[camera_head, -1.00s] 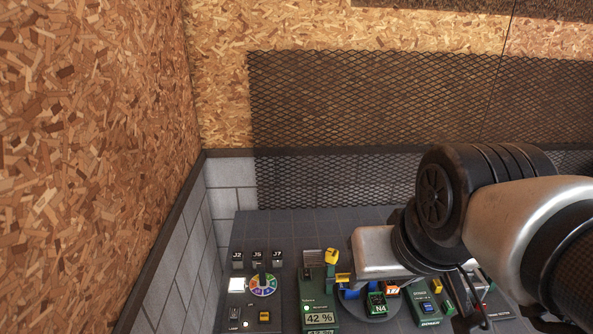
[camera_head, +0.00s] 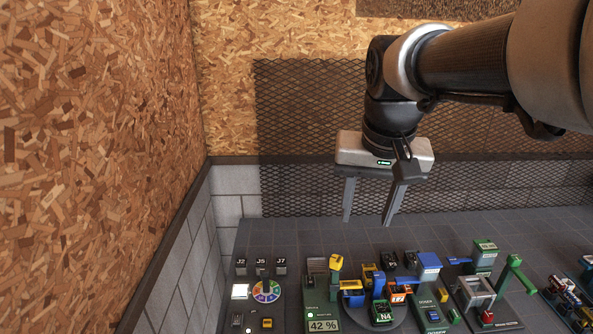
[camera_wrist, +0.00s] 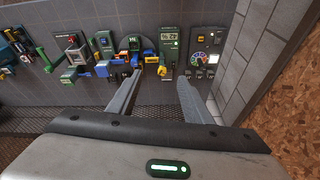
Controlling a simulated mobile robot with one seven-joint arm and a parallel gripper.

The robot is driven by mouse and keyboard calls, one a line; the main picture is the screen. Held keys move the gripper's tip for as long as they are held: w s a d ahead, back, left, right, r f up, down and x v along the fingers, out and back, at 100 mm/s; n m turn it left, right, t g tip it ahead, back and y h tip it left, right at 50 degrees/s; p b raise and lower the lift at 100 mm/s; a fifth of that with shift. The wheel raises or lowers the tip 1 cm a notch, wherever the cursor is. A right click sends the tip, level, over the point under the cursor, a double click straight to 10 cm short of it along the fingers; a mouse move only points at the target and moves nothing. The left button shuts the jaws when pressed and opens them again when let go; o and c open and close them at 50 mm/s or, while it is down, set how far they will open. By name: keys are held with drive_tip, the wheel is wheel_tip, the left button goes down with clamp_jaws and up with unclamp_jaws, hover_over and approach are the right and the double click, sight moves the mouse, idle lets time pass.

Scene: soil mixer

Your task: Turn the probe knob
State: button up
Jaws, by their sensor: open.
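My gripper (camera_head: 367,222) is open and empty, with its fingers pointing down above the back part of the dark table. In the wrist view, the open fingers (camera_wrist: 160,77) reach toward the row of devices. A round dial (camera_head: 256,290) with coloured segments and a dark pointer sits on the panel at the left. It also shows in the wrist view (camera_wrist: 196,61), beyond the right finger. A green meter (camera_head: 322,326) reading 42 % stands right of the dial, with a yellow part (camera_head: 336,262) behind it. I cannot read which control is marked as the probe knob.
Labels J2, J5 and J7 stand behind the dial. A turntable (camera_head: 382,328) with several small blocks, including a green N4 block (camera_head: 383,313), is right of the meter. A green-armed device (camera_head: 513,270) stands farther right. A block wall (camera_head: 200,240) bounds the left side.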

drive_tip(key=w+f+m+g, duration=0.2)
drive_tip(key=w+f, duration=0.2)
drive_tip(key=w, duration=0.8)
drive_tip(key=m+g+b, duration=0.2)
approach(336, 258)
wheel_tip(336, 258, down, 9)
drive_tip(key=shift+s+d+r, duration=0.1)
drive_tip(key=shift+s+r, duration=0.05)
drive_tip(key=shift+r, duration=0.05)
drive_tip(key=c, duration=1.1)
